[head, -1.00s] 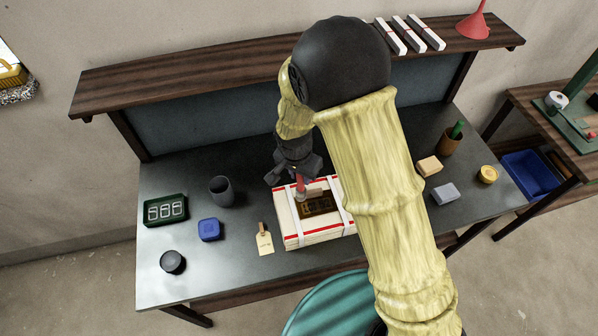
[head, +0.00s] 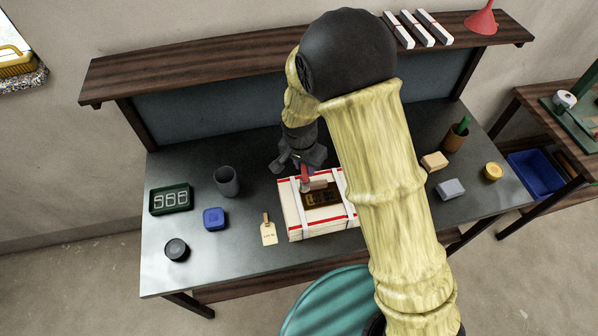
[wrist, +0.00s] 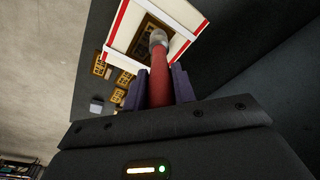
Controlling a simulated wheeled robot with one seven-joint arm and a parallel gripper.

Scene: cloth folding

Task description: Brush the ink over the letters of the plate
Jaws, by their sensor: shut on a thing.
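My gripper (head: 303,167) is shut on a brush with a red handle (wrist: 159,82). The brush's pale end (wrist: 157,38) points at the dark brown letter plate (head: 322,196), which lies on top of a white box with red stripes (head: 292,221). In the head view the brush head (head: 317,185) is at the plate's upper left edge; I cannot tell whether it touches. The plate also shows in the wrist view (wrist: 146,36), partly behind the brush. My arm hides the box's right side in the head view.
A shelf (head: 215,69) runs behind.

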